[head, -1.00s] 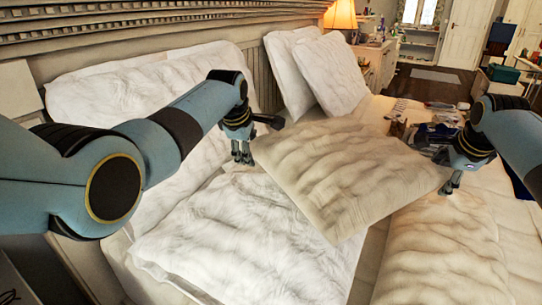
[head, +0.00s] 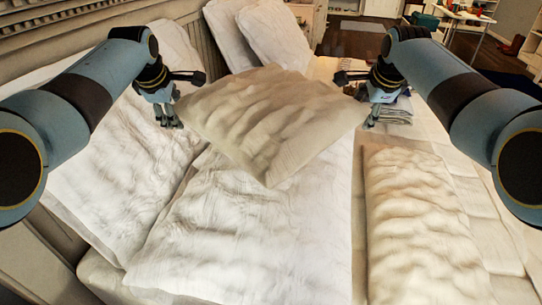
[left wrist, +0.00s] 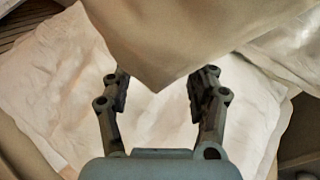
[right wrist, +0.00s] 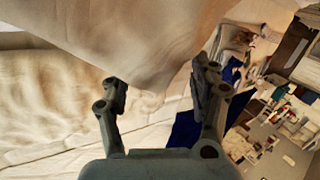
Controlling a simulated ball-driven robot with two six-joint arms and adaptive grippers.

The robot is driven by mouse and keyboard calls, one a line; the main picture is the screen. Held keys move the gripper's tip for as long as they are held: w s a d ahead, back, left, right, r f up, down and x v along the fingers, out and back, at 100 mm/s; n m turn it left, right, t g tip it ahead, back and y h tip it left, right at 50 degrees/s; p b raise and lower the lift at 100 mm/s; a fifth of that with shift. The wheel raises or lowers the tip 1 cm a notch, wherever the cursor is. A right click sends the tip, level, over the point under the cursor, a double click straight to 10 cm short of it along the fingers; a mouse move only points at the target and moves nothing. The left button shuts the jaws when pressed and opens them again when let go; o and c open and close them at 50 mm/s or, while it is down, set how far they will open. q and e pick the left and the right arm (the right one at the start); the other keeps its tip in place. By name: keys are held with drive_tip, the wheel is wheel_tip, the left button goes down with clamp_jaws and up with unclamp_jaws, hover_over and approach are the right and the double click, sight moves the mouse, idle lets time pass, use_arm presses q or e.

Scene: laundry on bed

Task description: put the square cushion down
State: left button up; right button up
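The square cushion (head: 265,120) is beige and wrinkled. In the head view it is held up between my two grippers, over the white pillows, with one corner pointing toward me. My left gripper (head: 168,118) is at its left corner. In the left wrist view the cushion's corner (left wrist: 155,45) comes between the spread fingers (left wrist: 160,85). My right gripper (head: 372,118) is at the right corner. In the right wrist view that corner (right wrist: 150,55) reaches between the fingers (right wrist: 162,88). The exact finger contact is hard to see. The cushion hides part of the bed behind it.
White pillows (head: 240,235) lie below the cushion, with another (head: 95,150) at left. A beige pillow (head: 420,225) lies at right. Two white pillows (head: 275,35) lean at the headboard (head: 60,25). Folded cloths (head: 395,110) lie behind my right gripper.

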use_arm(q)
drive_tip(key=shift+d, duration=0.35)
use_arm(e)
drive_tip(key=shift+a+f, duration=0.1)
drive_tip(key=shift+a, duration=0.35)
use_arm(q)
wheel_tip(320, 180, down, 8)
drive_tip(key=b, duration=0.7)
use_arm(e)
wheel_tip(320, 180, down, 8)
drive_tip(key=shift+s+d, duration=0.1)
use_arm(q)
drive_tip(key=shift+o, duration=0.3)
drive_tip(key=shift+a, duration=0.7)
drive_tip(key=o, duration=0.4)
drive_tip(key=shift+s+a, duration=0.1)
drive_tip(key=shift+a, duration=0.4)
use_arm(e)
drive_tip(key=shift+d, duration=1.2)
use_arm(q)
drive_tip(key=shift+a, duration=0.1)
use_arm(e)
drive_tip(key=o, duration=0.5)
drive_tip(key=shift+d, duration=0.1)
